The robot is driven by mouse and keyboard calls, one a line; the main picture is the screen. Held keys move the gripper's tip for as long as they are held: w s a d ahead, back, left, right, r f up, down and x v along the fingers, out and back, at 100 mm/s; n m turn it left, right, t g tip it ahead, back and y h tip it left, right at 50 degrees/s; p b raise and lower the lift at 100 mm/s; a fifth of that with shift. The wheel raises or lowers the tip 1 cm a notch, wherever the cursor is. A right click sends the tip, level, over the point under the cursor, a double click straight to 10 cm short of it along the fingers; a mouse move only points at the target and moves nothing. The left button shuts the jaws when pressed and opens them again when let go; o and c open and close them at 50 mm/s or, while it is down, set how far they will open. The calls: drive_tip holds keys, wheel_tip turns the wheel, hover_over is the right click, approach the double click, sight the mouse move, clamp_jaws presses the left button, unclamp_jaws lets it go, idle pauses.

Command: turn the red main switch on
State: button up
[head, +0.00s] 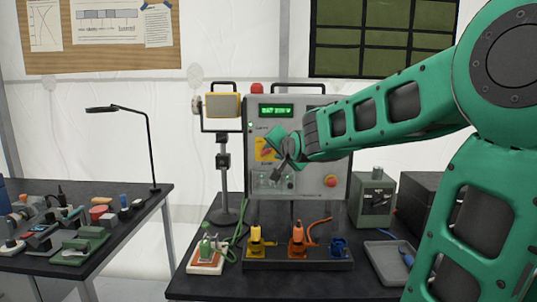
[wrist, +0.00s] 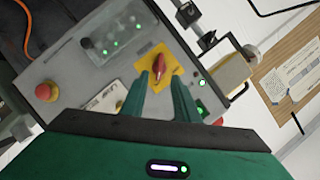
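The red main switch (wrist: 159,63) is a red rotary handle on a yellow square plate (wrist: 151,72), on the front of a grey control cabinet (head: 310,116). In the wrist view the handle points roughly up and down the picture. My gripper (wrist: 160,78) is open, its two green fingers on either side of the handle's line, with the tips close to the plate. I cannot tell whether they touch the handle. In the head view the yellow plate (head: 263,150) shows left of my gripper (head: 277,153), which partly hides the switch.
A red emergency button (head: 330,181) sits low right on the cabinet, and a clear-covered panel (wrist: 118,35) with green lights is beside the switch. A lamp on a stand (head: 222,107) is at the left. A connector rack (head: 298,264) stands on the table in front.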

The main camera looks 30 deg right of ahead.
drive_tip(key=shift+v, duration=1.45)
drive_tip(key=s+f+n+g, duration=0.2)
drive_tip(key=s+f+g, duration=0.2)
drive_tip(key=s+f, duration=0.5)
drive_tip(key=s+a+f+n+g+y, duration=0.2)
drive_tip(key=s+f+g, duration=0.3)
drive_tip(key=s, duration=0.8)
drive_tip(key=s+a+f+n+g+y, duration=0.2)
drive_tip(key=s+f+g, duration=0.3)
drive_tip(key=s+f, duration=0.5)
drive_tip(key=s+a, duration=0.1)
drive_tip(key=s, duration=0.3)
drive_tip(key=shift+s+a+f+n+y, duration=0.15)
drive_tip(key=shift+a+f+n+y, duration=0.15)
drive_tip(key=shift+a, duration=0.1)
